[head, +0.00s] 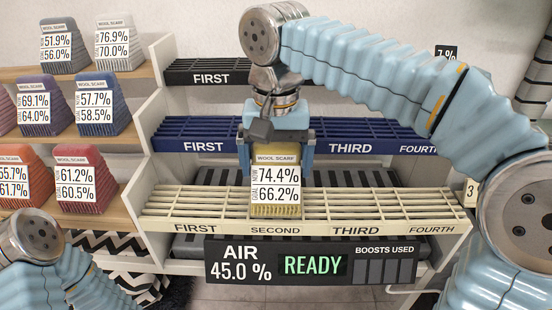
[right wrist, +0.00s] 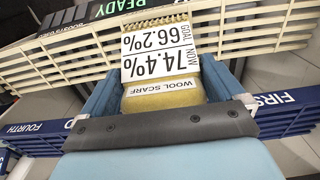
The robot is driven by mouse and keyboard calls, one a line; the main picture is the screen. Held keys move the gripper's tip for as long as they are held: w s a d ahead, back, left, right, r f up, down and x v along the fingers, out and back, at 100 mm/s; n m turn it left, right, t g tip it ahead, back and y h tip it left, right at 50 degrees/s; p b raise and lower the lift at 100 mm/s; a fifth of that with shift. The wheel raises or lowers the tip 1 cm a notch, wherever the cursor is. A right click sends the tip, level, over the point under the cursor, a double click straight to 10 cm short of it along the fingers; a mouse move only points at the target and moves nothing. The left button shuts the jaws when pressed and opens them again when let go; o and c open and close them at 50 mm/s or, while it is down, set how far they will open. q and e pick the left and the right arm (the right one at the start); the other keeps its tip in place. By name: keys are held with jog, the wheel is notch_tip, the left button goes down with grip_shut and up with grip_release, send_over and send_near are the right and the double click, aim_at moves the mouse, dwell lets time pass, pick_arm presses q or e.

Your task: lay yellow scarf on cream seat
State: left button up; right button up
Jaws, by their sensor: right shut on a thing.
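The yellow wool scarf (head: 276,212) hangs upright in my right gripper (head: 276,160), its label reading now 74.4%, goal 66.2%. The gripper's two blue fingers are shut on the scarf's sides, as the right wrist view also shows with the scarf (right wrist: 165,97) between them. The scarf is in front of or over the cream slatted seat (head: 350,205), at the part marked SECOND. I cannot tell whether its fringed lower end touches the slats. The cream seat also shows in the right wrist view (right wrist: 60,65). My left gripper is out of view; only its arm shows at lower left.
A navy slatted rack (head: 365,133) and a black one (head: 205,72) stand above and behind. Shelves at left hold several other labelled scarves, such as a crimson one (head: 85,195). A display panel (head: 310,263) below reads AIR 45.0%, READY. The cream slats hold no other scarf.

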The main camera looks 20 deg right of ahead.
jog(key=shift+f, duration=0.35)
jog(key=o, duration=1.1)
jog(key=shift+o, duration=0.2)
notch_tip(320, 180, up, 14)
jog(key=p, duration=0.4)
jog(key=shift+f, duration=0.1)
